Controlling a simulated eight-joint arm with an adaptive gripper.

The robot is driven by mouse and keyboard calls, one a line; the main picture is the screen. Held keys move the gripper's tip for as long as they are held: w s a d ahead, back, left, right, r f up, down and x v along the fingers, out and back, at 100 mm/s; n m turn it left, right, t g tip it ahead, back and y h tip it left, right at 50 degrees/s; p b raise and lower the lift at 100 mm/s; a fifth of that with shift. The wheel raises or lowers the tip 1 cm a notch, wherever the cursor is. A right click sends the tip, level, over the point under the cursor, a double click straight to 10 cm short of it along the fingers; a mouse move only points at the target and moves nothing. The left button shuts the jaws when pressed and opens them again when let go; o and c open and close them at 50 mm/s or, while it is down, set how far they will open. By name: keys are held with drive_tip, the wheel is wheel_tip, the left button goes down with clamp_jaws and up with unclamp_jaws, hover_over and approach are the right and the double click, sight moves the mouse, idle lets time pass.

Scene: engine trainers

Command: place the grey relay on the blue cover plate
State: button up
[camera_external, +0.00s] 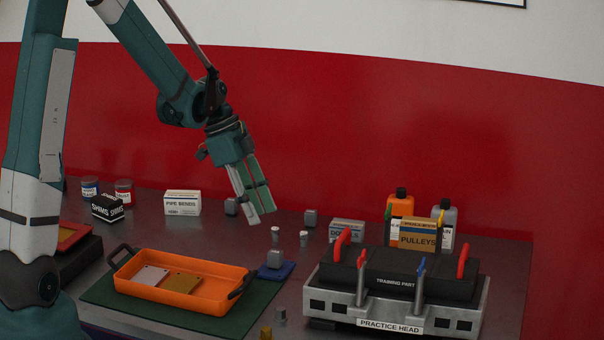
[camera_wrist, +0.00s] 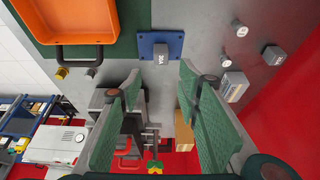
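The grey relay (camera_external: 275,258) is a small block on the blue cover plate (camera_external: 289,268), to the right of the orange tray. In the wrist view the relay (camera_wrist: 162,55) shows a "30A" marking and overlaps the near edge of the blue plate (camera_wrist: 176,36). It looks upright, and no finger touches it. My gripper (camera_external: 256,216) is above and behind the plate in the external view, apart from the relay. In the wrist view my gripper (camera_wrist: 158,90) has its two green fingers spread, with nothing held between them.
An orange tray (camera_external: 222,306) with two plates inside stands on a green mat (camera_external: 247,319). The "practice head" block (camera_external: 465,325) stands at right. Other small grey blocks (camera_external: 310,217) and white pegs (camera_external: 304,238) stand behind. A pipe bends box (camera_external: 182,203) is further back.

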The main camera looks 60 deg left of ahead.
drive_tip(key=s+d+r+n+y, duration=0.1)
drive_tip(key=s+d+r+n, duration=0.15)
drive_tip(key=d+r, duration=0.55)
drive_tip(key=s+d+r+n+y, duration=0.15)
drive_tip(key=s+d+r, duration=0.3)
drive_tip(key=d, duration=0.65)
drive_tip(key=s+d+r+n+t, duration=0.4)
drive_tip(key=s+d+n, duration=0.1)
drive_tip(key=s+d, duration=0.8)
drive_tip(key=shift+d+y, duration=0.35)
drive_tip(key=shift+d, duration=0.45)
